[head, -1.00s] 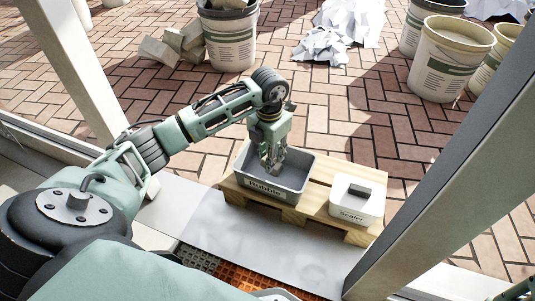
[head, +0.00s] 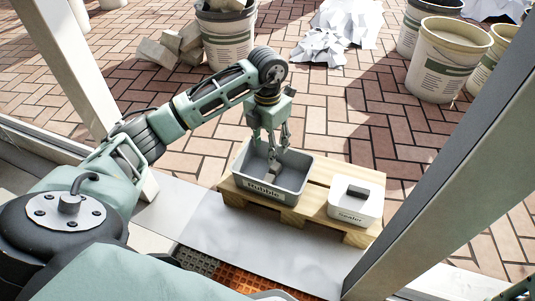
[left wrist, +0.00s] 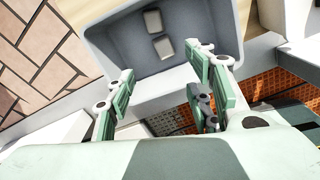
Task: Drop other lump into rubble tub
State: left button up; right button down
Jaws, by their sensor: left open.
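The grey rubble tub (head: 300,187), labelled "Rubble", stands on a wooden pallet (head: 320,213). My left gripper (head: 271,147) is above the tub, pointing down, with its fingers spread and nothing between them. In the left wrist view two small pale lumps lie on the tub floor: one lump (left wrist: 153,21) and a second lump (left wrist: 163,46) close beside it. In the head view the lumps show only partly, below the fingers. My right gripper is not in view.
A white "Sealer" tub (head: 346,211) with a dark piece in it stands right of the rubble tub. A slanting post (head: 440,170) rises at right. Buckets (head: 447,62), blocks (head: 163,50) and crumpled white sheets (head: 320,45) lie farther back on the brick paving.

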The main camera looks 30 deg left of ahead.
pick_arm(q)
notch_tip(320, 180, up, 7)
jog(key=shift+s+f, duration=0.1)
jog(key=shift+f, duration=0.1)
dwell(0.5)
